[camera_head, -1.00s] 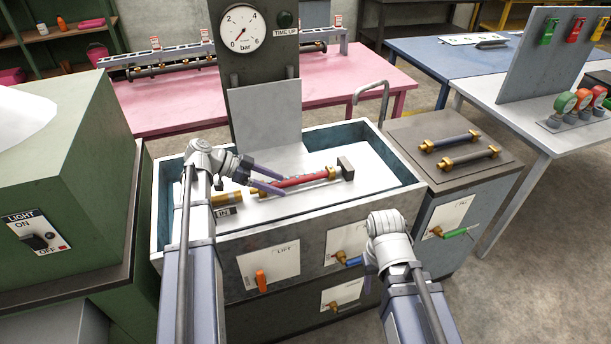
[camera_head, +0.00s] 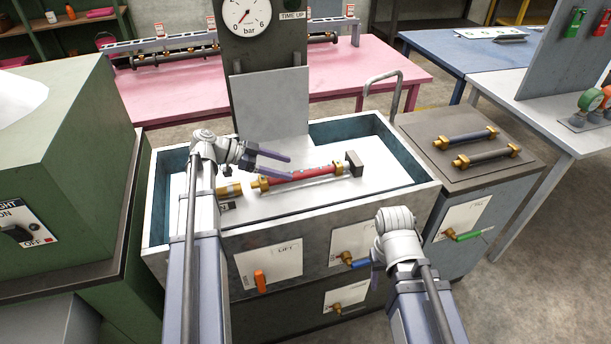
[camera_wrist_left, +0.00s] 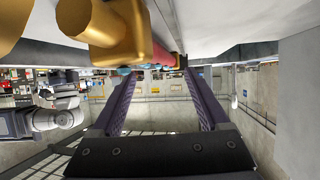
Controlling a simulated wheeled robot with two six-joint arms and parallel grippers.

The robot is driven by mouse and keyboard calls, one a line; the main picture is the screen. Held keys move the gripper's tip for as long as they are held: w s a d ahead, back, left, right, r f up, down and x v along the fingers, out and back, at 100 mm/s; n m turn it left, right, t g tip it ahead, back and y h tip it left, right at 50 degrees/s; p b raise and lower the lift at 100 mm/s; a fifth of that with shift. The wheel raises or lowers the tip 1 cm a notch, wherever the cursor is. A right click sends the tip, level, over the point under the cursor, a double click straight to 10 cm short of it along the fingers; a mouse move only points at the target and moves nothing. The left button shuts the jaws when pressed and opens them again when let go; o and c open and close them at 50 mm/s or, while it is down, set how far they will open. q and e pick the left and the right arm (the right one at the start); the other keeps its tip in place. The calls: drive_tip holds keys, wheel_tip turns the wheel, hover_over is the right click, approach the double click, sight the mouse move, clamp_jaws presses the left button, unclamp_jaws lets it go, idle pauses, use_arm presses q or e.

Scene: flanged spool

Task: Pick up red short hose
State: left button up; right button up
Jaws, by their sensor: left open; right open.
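The red short hose (camera_head: 305,174) has brass end fittings and lies in the white-floored tank (camera_head: 405,204), angled up to the right toward a dark block (camera_head: 354,163). My left gripper (camera_head: 287,169) is open and empty by the hose's left part; its fingers overlap the hose in the head view, and contact cannot be told. In the left wrist view the open fingers (camera_wrist_left: 160,72) have nothing between them. The hose (camera_wrist_left: 160,52) and a large brass fitting (camera_wrist_left: 105,28) show at the top of that view.
A brass fitting (camera_head: 230,190) sits at the tank's left, beside the hose. A gauge panel (camera_head: 268,75) rises behind. Valve handles and an orange lever (camera_head: 260,280) are on the front.

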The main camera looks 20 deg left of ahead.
sight(299, 172)
use_arm(q)
drive_tip(key=b+x, duration=0.2)
drive_tip(key=x, duration=0.3)
drive_tip(key=shift+a+f, duration=0.1)
clamp_jaws()
idle(0.4)
idle(0.4)
